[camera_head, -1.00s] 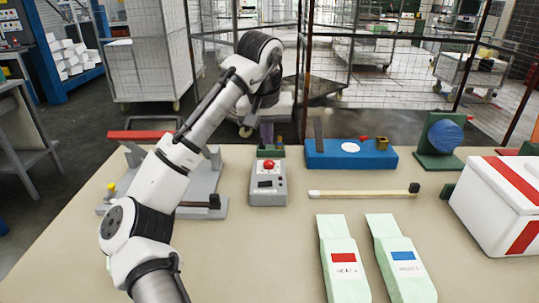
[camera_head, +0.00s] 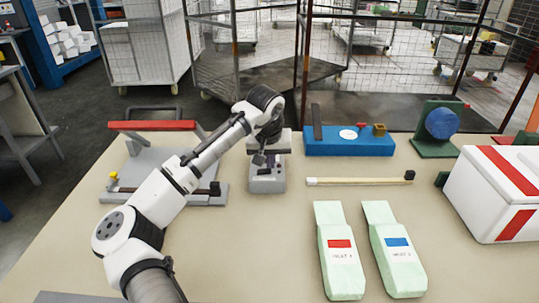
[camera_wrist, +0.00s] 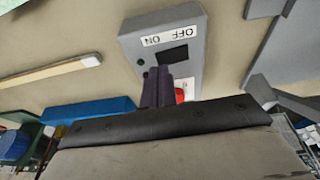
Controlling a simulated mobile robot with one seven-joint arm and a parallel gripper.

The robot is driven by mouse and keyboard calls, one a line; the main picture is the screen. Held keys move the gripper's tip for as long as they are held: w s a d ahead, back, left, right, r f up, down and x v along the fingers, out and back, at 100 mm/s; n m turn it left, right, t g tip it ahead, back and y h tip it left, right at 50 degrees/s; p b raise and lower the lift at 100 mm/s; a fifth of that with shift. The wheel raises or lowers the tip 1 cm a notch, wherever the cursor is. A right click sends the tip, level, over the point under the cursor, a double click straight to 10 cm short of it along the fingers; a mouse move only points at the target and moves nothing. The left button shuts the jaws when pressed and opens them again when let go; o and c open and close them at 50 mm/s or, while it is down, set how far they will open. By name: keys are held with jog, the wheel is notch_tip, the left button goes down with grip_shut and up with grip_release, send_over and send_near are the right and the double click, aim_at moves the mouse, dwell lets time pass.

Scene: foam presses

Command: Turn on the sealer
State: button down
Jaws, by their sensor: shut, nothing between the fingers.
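A grey control box (camera_head: 267,185) stands on the table beside the sealer, a grey press with a red bar (camera_head: 153,126). In the wrist view the box (camera_wrist: 137,45) carries an OFF/ON label (camera_wrist: 164,37), a dark switch or window (camera_wrist: 172,55), a small green dot and a red button (camera_wrist: 180,93). I cannot tell the switch's position. My gripper (camera_head: 260,160) is over the box, partly covering it. In the wrist view its dark fingers (camera_wrist: 157,70) are shut and empty, close to the dark switch and beside the red button. Whether they touch is unclear.
A blue block (camera_head: 350,145) with small fittings lies behind right. A long wooden stick (camera_head: 360,181) lies right of the box. Two pale green packs (camera_head: 339,270) are in front, and a white and red case (camera_head: 490,205) is at right. The table's front middle is bare.

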jog(key=shift+f, duration=0.1)
jog(key=shift+d+f, duration=0.15)
jog(key=shift+f, duration=0.05)
dwell(0.4)
jog(key=shift+a+r+p, duration=0.3)
jog(key=shift+a+p, duration=0.1)
jog(key=shift+a, duration=0.35)
jog(key=shift+r, duration=0.15)
jog(key=shift+w+r+p, duration=0.1)
jog(key=shift+r+p, duration=0.2)
jog(key=shift+p, duration=0.2)
jog(key=r+p, duration=0.3)
jog(key=shift+d+r, duration=0.2)
jog(key=shift+d, duration=0.05)
jog(key=s+d+r+b, duration=0.2)
jog(key=s+r, duration=0.1)
jog(key=r, duration=0.6)
jog(key=shift+b, duration=0.3)
jog(key=shift+d, duration=0.1)
